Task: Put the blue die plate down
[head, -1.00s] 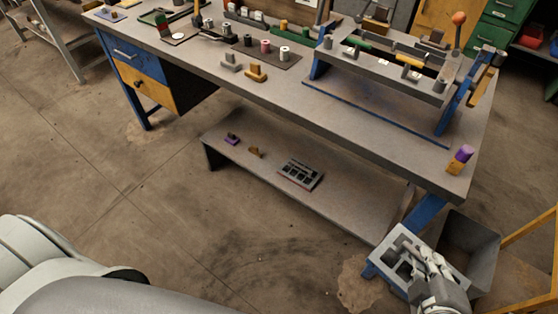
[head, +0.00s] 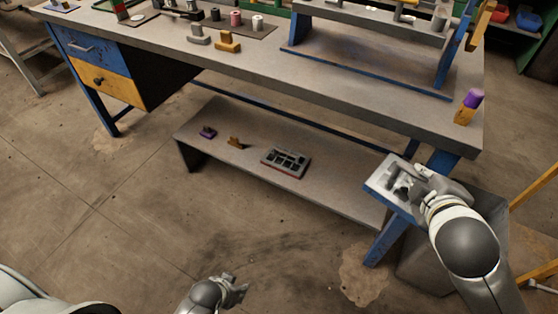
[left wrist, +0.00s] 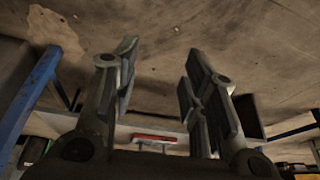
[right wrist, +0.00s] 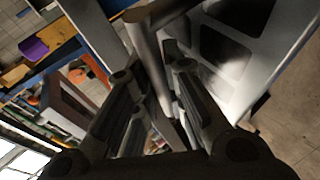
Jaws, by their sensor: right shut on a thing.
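The die plate (head: 378,180) is a pale grey slab with several openings and a bluish lower edge. My right gripper (head: 412,186) is shut on it and holds it tilted, off the lower shelf's right end, in front of the bench leg. The plate (right wrist: 285,45) fills the upper right of the right wrist view, beside the closed fingers (right wrist: 155,85); the exact grip is partly hidden. My left gripper (head: 236,288) is low above the floor, in front of the shelf. In the left wrist view its fingers (left wrist: 158,85) are apart, with nothing between them.
Shelf room right of the red-edged plate is bare. A grey bin (head: 425,265) stands behind the blue bench leg (head: 385,243). The bench top overhangs the shelf.

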